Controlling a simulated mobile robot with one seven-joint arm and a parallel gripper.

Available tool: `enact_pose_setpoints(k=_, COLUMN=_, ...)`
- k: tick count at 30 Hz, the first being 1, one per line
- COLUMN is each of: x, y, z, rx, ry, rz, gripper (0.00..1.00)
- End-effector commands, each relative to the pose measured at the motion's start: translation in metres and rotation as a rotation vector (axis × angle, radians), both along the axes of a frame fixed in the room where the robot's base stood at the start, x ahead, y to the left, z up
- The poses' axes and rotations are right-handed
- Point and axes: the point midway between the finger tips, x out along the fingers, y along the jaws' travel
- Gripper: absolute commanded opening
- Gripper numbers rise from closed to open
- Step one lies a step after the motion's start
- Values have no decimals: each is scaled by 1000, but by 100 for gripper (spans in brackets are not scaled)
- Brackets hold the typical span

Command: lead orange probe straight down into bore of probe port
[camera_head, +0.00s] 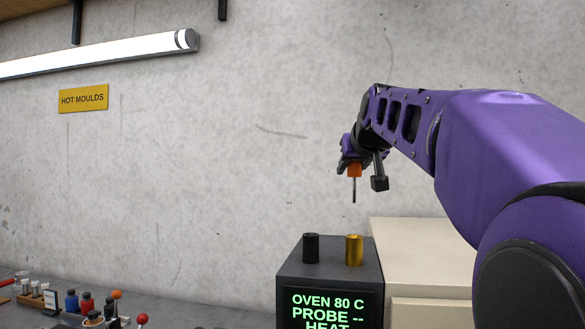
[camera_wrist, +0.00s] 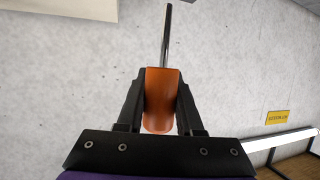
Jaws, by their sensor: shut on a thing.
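My gripper (camera_head: 355,160) is shut on the orange handle of the probe (camera_head: 355,171). The thin metal rod of the probe points down and looks upright in the head view. In the wrist view the orange handle (camera_wrist: 161,90) sits between both fingers, with the rod running away from them. Below, a dark box carries a brass cylinder (camera_head: 354,250) and a black cylinder (camera_head: 311,248) on its top. The rod's tip is well above the brass cylinder and in line with it in the picture. Neither cylinder is labelled as the port, and the bores are hardly visible.
The dark box has a screen (camera_head: 327,308) reading "OVEN 80 C PROBE --". A cream cabinet (camera_head: 415,255) stands to its right. Small bottles and knobs (camera_head: 88,302) stand on the bench at the lower left. The space between rod and cylinders is clear.

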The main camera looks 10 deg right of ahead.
Motion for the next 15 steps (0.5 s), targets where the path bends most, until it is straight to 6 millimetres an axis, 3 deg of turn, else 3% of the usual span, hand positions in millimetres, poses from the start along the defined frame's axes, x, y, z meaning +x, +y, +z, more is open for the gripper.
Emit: enact_pose_setpoints(k=15, x=0, y=0, z=-43, rx=0, ry=-1, rz=-1, gripper=0)
